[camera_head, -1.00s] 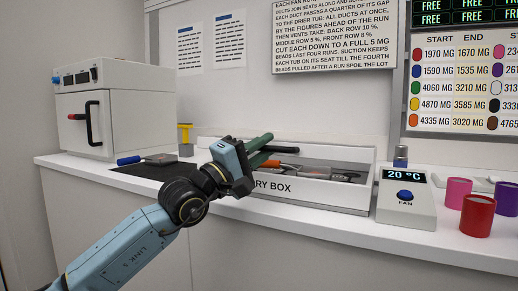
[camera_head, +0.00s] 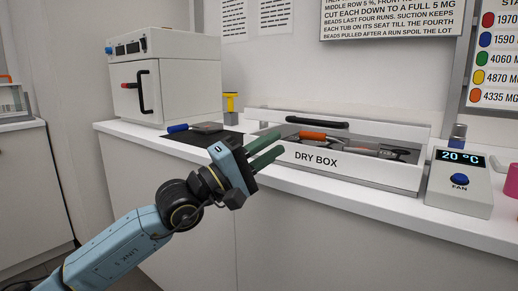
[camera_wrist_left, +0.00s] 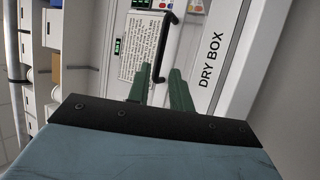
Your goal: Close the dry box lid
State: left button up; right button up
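The white dry box (camera_head: 375,177) stands on the counter in the head view, its top open and its contents showing. Its lid (camera_head: 352,123) seems to be the pale panel along the back, with a black bar handle (camera_head: 317,122); its exact angle is hard to tell. My left gripper (camera_head: 281,142) is in front of the box's left end, its green fingers apart and empty. In the left wrist view the open fingers (camera_wrist_left: 160,72) point toward the black handle (camera_wrist_left: 165,45), apart from it, with the DRY BOX front wall (camera_wrist_left: 228,65) to the right. My right gripper is not in view.
An orange-handled tool (camera_head: 318,136) lies in the box. On the left are a dark mat (camera_head: 181,142) with a blue-handled tool (camera_head: 178,128), a yellow-topped item (camera_head: 230,102) and a white oven-like cabinet (camera_head: 186,85).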

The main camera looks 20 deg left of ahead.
pick_arm(q)
jog(key=shift+v, duration=1.3)
